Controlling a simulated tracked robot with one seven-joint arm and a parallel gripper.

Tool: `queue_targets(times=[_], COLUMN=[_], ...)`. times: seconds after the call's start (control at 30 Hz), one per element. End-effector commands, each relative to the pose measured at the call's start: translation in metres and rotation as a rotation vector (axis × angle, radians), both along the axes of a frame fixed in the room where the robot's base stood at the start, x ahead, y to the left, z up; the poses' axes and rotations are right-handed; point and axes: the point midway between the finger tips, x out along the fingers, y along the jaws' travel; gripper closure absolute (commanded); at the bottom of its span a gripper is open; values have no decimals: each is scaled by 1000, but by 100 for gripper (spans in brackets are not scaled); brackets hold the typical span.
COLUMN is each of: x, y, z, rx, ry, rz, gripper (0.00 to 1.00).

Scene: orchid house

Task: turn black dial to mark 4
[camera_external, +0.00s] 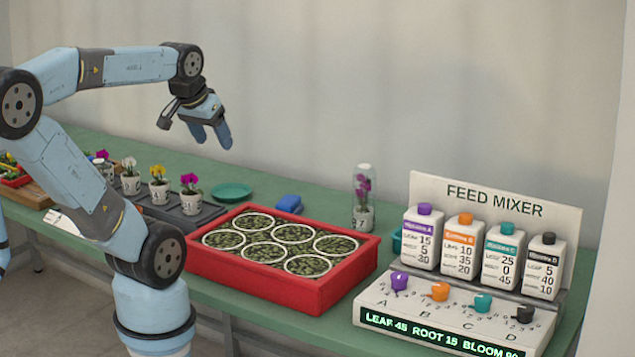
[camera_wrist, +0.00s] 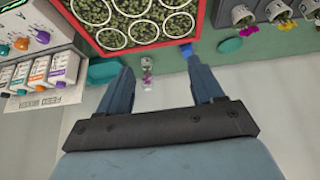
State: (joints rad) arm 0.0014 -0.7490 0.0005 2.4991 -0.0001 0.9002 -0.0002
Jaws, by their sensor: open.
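The black dial (camera_external: 524,314) is at the right end of the feed mixer's sloped front, above the letter D. Small numbers ring it, but its setting is too small to read. To its left are the teal dial (camera_external: 482,303), the orange dial (camera_external: 440,292) and the purple dial (camera_external: 399,281). A lit display (camera_external: 440,334) below reads LEAF 45 ROOT 15 and a BLOOM figure that looks like 90. My gripper (camera_external: 211,137) is open and empty, high above the bench and far left of the mixer; its fingers also show apart in the wrist view (camera_wrist: 163,88).
Bottles, including a black-capped bottle (camera_external: 543,268), stand behind the dials against the FEED MIXER board (camera_external: 494,200). A red tray (camera_external: 327,291) of round pots lies between my arm and the mixer. A glass-covered orchid (camera_external: 363,195) stands behind it. Potted flowers (camera_external: 191,194) stand left.

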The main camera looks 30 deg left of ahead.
Motion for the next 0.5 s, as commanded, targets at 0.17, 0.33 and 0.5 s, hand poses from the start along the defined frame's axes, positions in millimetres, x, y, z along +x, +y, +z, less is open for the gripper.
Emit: queue_targets(times=[0.17,0.33,0.5], x=[17,53,91], y=[-10,-35,-70], z=[6,15,20], rx=[-23,-69,-108], ry=[10,32,61], rz=[-37,-112,-182], gripper=[33,33,33])
